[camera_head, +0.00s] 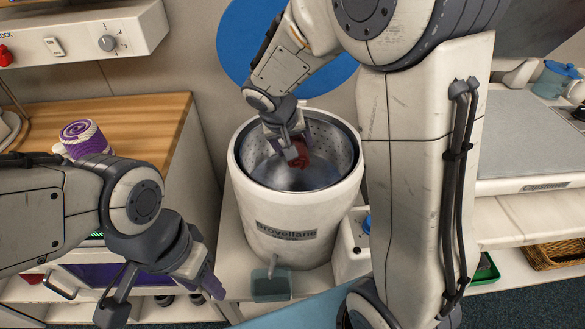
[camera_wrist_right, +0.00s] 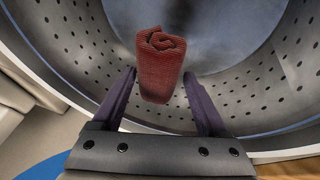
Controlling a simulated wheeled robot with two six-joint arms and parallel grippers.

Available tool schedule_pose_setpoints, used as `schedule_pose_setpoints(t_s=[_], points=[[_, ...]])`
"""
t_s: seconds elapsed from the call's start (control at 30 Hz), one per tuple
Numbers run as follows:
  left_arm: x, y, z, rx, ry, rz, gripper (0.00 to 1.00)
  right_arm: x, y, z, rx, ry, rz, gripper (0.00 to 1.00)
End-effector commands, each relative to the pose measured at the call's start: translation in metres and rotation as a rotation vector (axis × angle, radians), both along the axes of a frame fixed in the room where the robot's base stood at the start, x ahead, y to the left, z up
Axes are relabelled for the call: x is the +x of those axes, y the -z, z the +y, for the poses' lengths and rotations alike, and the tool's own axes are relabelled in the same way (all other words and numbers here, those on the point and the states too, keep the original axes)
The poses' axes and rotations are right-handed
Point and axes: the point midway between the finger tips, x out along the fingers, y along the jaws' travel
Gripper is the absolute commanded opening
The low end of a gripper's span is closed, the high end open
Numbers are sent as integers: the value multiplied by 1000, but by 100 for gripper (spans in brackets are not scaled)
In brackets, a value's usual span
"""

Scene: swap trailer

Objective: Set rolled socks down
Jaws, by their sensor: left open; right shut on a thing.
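The rolled socks (camera_head: 301,153), a dark red knitted roll, are in my right gripper (camera_head: 290,146), inside the mouth of a white drum (camera_head: 290,220) with a perforated metal inner wall. In the right wrist view the red roll (camera_wrist_right: 160,68) sits between the two purple fingers of the right gripper (camera_wrist_right: 160,88), above the drum's floor. My right gripper is shut on it. My left gripper (camera_head: 162,298) is open and empty, low at the left, in front of the counter and apart from the drum.
A wooden counter (camera_head: 130,110) at the left holds a purple and white rolled item (camera_head: 82,138). A small teal container (camera_head: 271,286) stands under the drum's spout. At the right are a grey-topped unit (camera_head: 530,135), a blue-lidded pot (camera_head: 555,80) and a wicker basket (camera_head: 555,255).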

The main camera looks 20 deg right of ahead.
Motion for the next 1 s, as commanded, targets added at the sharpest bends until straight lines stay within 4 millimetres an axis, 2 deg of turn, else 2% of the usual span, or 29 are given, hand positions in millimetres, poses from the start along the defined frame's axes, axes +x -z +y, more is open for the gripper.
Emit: schedule_pose_setpoints(t_s=[0.03,0.17,0.4,0.87,0.9,0.93,1.0], points=[[0,4,0,0,0,0,47,0,10,1,0,-3,2,23],[0,7,0,0,0,0,47,1,20,1,0,-2,0,23],[0,18,0,0,0,0,47,1,53,2,-1,-4,0,23],[0,23,0,0,0,0,47,1,60,2,1,-3,-2,23],[0,22,0,0,0,0,47,1,58,2,1,-3,-2,88],[0,21,0,0,0,0,47,1,58,2,1,-3,-2,99],[0,21,0,0,0,0,47,1,58,2,1,-3,-2,100]])
